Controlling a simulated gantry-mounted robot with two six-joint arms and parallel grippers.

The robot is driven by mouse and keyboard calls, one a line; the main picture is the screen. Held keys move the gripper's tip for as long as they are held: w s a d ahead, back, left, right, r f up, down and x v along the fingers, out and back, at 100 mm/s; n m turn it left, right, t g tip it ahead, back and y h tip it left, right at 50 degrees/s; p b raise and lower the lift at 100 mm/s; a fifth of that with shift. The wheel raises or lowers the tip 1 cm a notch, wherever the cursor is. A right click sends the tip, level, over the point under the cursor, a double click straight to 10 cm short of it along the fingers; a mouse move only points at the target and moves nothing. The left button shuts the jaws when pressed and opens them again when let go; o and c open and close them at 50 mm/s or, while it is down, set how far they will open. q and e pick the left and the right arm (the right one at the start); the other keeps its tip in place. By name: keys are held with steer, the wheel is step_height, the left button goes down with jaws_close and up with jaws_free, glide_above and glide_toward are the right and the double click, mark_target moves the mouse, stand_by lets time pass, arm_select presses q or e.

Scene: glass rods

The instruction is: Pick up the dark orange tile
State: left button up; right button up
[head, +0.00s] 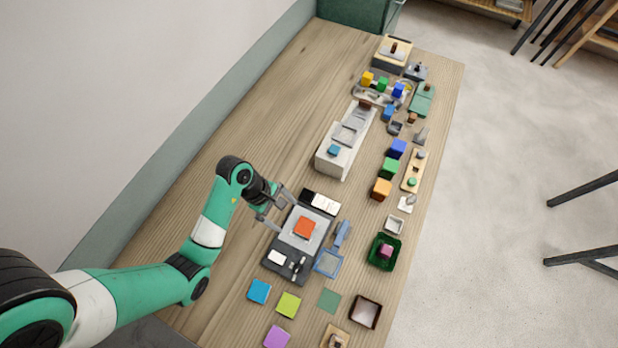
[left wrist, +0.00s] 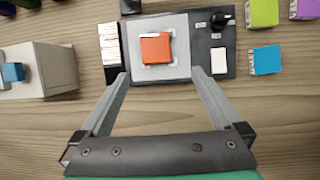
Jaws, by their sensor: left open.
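The dark orange tile (head: 305,228) lies on a light grey square plate (head: 290,239) set in a dark panel (head: 285,268). In the left wrist view the tile (left wrist: 156,48) sits ahead of my left gripper, roughly centred between the line of its fingers. I cannot tell the exact height of the fingers. My right gripper is not in view.
A black knob (left wrist: 219,20) stands on the panel. Blue (head: 259,291), green (head: 288,305) and purple (head: 277,337) tiles lie nearby. A pale block (head: 340,160) stands behind the panel, and a dark green tray (head: 384,252) is to its right. Bare wood (head: 240,140) lies on the left.

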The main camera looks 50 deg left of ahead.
arm_select(q)
steer(key=b, duration=0.1)
glide_above(304, 226)
steer(key=s+a, duration=0.2)
step_height(304, 226, down, 6)
steer(key=shift+r, duration=0.2)
steer(key=b+x, duration=0.1)
steer(key=x, duration=0.4)
steer(key=shift+w+a+f, duration=0.1)
steer(key=shift+w, duration=0.05)
steer(key=shift+c, duration=0.2)
jaws_close()
